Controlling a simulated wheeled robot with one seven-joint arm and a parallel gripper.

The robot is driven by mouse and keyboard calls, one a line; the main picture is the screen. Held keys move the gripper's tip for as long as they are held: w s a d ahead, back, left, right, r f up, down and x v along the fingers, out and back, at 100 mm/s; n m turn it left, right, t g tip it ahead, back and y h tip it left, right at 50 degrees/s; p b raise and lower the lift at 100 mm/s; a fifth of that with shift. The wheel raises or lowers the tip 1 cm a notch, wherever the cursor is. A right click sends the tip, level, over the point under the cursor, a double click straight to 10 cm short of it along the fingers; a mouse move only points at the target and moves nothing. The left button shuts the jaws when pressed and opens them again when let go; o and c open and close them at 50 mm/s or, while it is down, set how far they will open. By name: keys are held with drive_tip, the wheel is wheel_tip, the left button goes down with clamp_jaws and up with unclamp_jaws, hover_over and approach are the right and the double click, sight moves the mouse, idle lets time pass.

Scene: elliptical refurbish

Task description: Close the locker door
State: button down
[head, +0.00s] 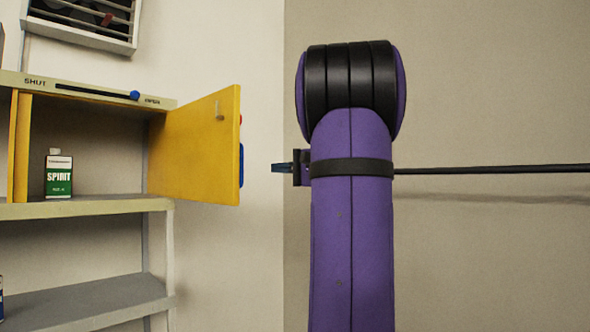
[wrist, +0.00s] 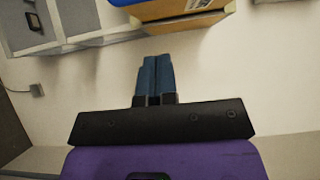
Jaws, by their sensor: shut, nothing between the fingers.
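The yellow locker door (head: 200,145) stands swung open at the right end of the shelf unit in the head view. A blue handle (head: 241,166) shows at its free edge. The open locker compartment (head: 100,135) holds a white and green SPIRIT can (head: 59,175). My gripper (head: 276,168) is just right of the door's free edge, apart from it, and mostly hidden behind my purple arm. In the wrist view my gripper (wrist: 157,62) shows its blue fingers together and empty. The door (wrist: 185,10) is at the top of that view, beyond the fingertips.
A grey lower shelf (head: 85,300) lies under the locker. A slider strip marked SHUT (head: 85,88) with a blue knob runs above the opening. A dark rail (head: 490,170) runs along the right wall. A vent (head: 85,20) hangs at the upper left.

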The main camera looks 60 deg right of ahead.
drive_tip(key=w+a, duration=0.4)
drive_tip(key=a, duration=0.1)
drive_tip(key=shift+w, duration=0.15)
drive_tip(key=shift+a, duration=0.1)
